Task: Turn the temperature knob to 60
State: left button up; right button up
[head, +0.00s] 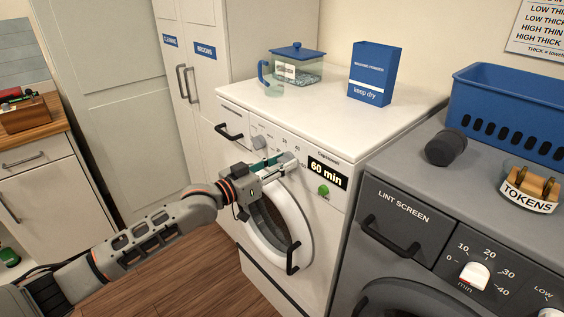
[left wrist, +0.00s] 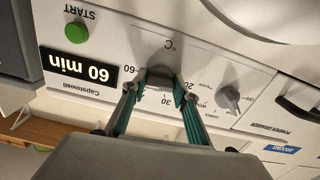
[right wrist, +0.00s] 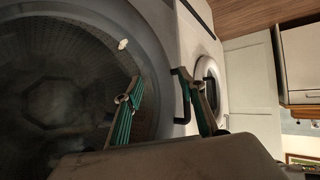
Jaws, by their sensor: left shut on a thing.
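The white washing machine (head: 300,200) has a front panel with two knobs. My left gripper (head: 284,160) has its teal-padded fingers on either side of the temperature knob, closed on it. In the left wrist view, upside down, the grey temperature knob (left wrist: 159,76) sits between the fingertips (left wrist: 155,82). The °C mark and the numbers 20 and 30 show around it. The knob's pointer is hidden, so its setting cannot be read. My right gripper (right wrist: 160,95) is open and empty, in front of a round machine opening; it is not in the head view.
A second knob (left wrist: 228,97), a 60 min display (head: 327,172) and a green START button (head: 323,190) share the panel. The grey dryer (head: 400,205) stands at right. A blue-lidded container (head: 296,65) and washing powder box (head: 373,75) are on the washer.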

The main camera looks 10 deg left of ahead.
pick_arm(q)
jog(key=shift+m, duration=0.6)
jog(key=o, duration=1.1)
jog(key=v, duration=1.2)
